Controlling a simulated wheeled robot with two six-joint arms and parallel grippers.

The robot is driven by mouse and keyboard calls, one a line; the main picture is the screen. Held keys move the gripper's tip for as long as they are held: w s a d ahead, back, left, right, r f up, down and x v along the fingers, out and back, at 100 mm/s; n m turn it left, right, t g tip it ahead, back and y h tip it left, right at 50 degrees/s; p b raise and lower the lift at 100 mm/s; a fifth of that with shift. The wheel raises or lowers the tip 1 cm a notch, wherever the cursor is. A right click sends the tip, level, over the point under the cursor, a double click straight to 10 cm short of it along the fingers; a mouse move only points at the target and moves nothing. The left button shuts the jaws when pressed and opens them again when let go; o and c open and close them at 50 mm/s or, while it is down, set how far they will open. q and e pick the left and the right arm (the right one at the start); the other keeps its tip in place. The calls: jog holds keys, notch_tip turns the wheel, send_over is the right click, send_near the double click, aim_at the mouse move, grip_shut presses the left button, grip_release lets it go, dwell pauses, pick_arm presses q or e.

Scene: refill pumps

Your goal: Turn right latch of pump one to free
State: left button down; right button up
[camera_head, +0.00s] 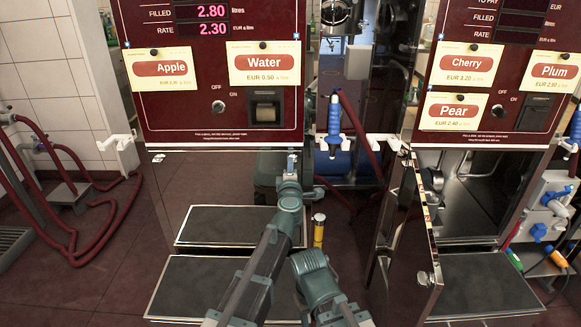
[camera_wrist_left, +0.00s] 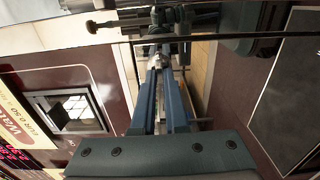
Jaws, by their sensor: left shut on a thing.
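Pump one (camera_head: 213,100) is the dark red pump at the left, with the Apple and Water labels. Its lower front panel (camera_head: 215,185) looks closed. My left gripper (camera_head: 291,172) is at the panel's top right corner, just under the red housing. It is shut on the small right latch (camera_head: 291,158), which is mostly hidden by the fingers. In the left wrist view the two blue fingers (camera_wrist_left: 160,68) close in on a small metal part (camera_wrist_left: 158,59); its turn angle is not clear.
A second pump (camera_head: 488,95) stands at the right with its lower door (camera_head: 425,210) swung open. A nozzle with a blue handle (camera_head: 334,122) hangs between the pumps. Dark platforms (camera_head: 240,225) lie low in front. A red hose (camera_head: 75,215) loops on the left floor.

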pick_arm(q)
jog(key=c, duration=0.9)
grip_release()
jog(key=shift+c, duration=0.2)
jog(key=shift+s, duration=0.1)
